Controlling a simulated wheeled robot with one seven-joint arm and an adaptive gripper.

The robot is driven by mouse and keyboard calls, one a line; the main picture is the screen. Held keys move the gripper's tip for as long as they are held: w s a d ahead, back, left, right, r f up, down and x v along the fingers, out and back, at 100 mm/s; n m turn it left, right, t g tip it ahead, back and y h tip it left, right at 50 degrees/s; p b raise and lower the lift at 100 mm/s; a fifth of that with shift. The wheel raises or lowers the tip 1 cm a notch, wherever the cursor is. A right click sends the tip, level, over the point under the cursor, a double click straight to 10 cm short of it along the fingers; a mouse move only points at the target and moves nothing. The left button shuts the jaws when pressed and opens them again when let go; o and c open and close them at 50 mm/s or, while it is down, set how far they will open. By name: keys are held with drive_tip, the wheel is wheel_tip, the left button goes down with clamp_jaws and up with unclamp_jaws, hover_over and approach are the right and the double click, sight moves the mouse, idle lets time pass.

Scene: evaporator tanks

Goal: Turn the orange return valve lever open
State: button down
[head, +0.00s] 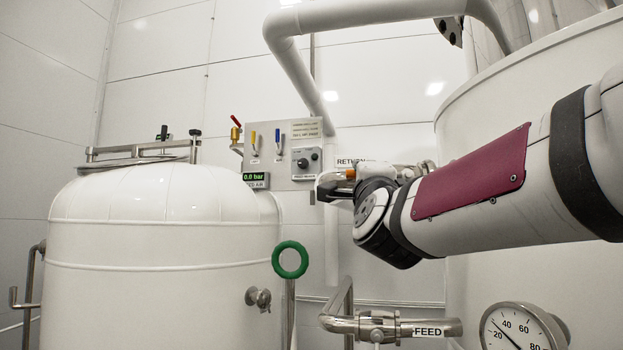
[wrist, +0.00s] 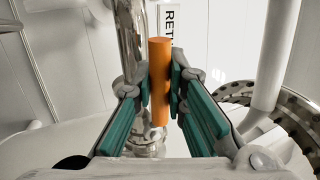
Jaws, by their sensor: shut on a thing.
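The orange return valve lever (wrist: 160,75) stands upright in the wrist view, between the two teal-padded fingers of my gripper (wrist: 160,90). The fingers are shut on the lever, one on each side. In the head view only a small bit of the orange lever (head: 350,173) shows beside my wrist, below the RETURN label (head: 349,162). My arm hides most of the valve there. A steel pipe (wrist: 131,40) runs just left of the lever in the wrist view.
A control panel (head: 318,157) with small levers and a gauge box is left of my wrist. A green handwheel (head: 290,260) and the FEED pipe (head: 432,328) are below. White tanks stand left (head: 160,240) and right (head: 560,75).

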drive_tip(key=shift+r, duration=0.1)
drive_tip(key=c, duration=1.6)
unclamp_jaws()
drive_tip(key=v, duration=1.2)
